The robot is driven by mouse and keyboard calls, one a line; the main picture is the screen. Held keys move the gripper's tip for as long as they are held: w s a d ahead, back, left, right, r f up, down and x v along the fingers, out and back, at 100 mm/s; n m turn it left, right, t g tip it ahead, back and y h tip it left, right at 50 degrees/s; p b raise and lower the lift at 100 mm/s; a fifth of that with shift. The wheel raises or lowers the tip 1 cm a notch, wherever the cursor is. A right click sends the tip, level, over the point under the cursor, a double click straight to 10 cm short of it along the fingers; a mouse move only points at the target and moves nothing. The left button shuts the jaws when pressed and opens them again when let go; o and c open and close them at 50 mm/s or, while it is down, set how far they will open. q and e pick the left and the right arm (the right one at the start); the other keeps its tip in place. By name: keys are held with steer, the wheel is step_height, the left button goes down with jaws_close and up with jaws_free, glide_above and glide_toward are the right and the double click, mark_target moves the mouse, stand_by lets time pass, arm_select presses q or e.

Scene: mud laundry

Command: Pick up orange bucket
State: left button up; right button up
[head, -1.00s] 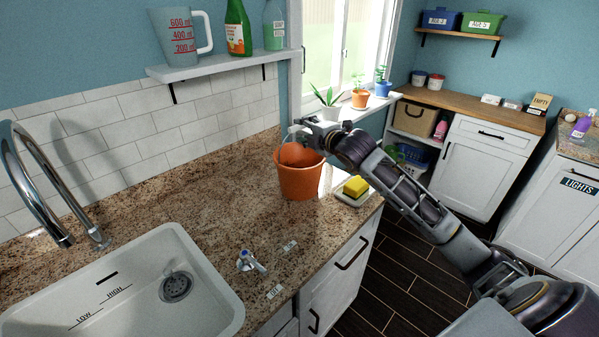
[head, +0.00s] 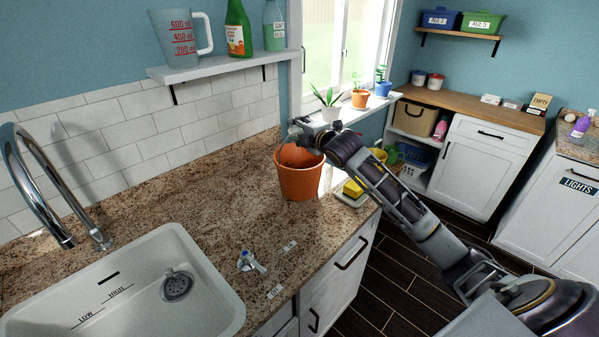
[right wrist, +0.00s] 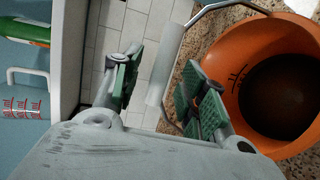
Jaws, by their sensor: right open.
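The orange bucket (head: 300,180) stands upright on the granite counter, to the right of the sink. Its dark inside and its wire handle with a pale grip tube (right wrist: 165,68) show in the right wrist view, where the bucket (right wrist: 262,75) is at the right. My right gripper (head: 300,128) is above the bucket's far rim. In the right wrist view its green-padded fingers (right wrist: 163,88) are open, and the grip tube appears between them; I cannot tell whether they touch it. My left gripper is not in view.
The sink (head: 150,285) and tap (head: 45,190) are at the left. A wall shelf (head: 225,65) holds a jug and bottles. Potted plants stand on the windowsill. The counter left of the bucket is clear.

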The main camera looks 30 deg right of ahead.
steer(key=shift+w+f, duration=0.1)
steer(key=shift+w, duration=0.5)
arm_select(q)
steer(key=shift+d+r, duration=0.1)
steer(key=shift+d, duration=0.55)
arm_select(e)
steer(key=shift+w, duration=0.15)
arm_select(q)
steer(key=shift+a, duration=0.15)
